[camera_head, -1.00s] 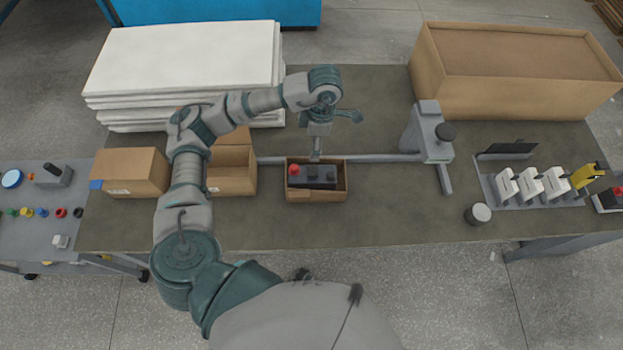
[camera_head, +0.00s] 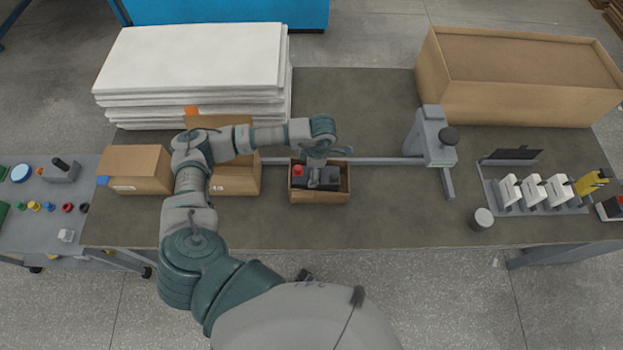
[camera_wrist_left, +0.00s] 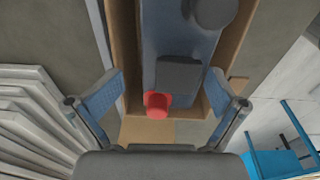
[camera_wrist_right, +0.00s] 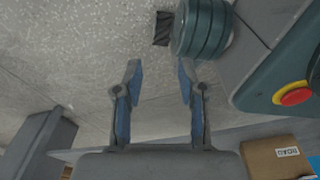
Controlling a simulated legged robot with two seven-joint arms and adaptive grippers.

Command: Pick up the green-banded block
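No green band shows on any block in these frames. A dark grey block (camera_head: 325,178) with a red knob at its left end lies in a small open cardboard box (camera_head: 321,199) at the middle of the table. In the left wrist view, the block (camera_wrist_left: 174,45) shows its red knob (camera_wrist_left: 157,103) and dark raised parts. My left gripper (camera_wrist_left: 164,82) is open, its fingers spread to either side of the block; no contact shows. In the head view it is low over the box and partly hides the block. My right gripper (camera_wrist_right: 158,70) is open and empty, away from the table.
Cardboard boxes (camera_head: 138,169) stand left of the small box, and white slabs (camera_head: 190,60) are stacked behind. A grey post (camera_head: 432,135) with a rail stands right. A rack (camera_head: 530,190) of white pieces and a large carton (camera_head: 520,85) are farther right. The front table strip is clear.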

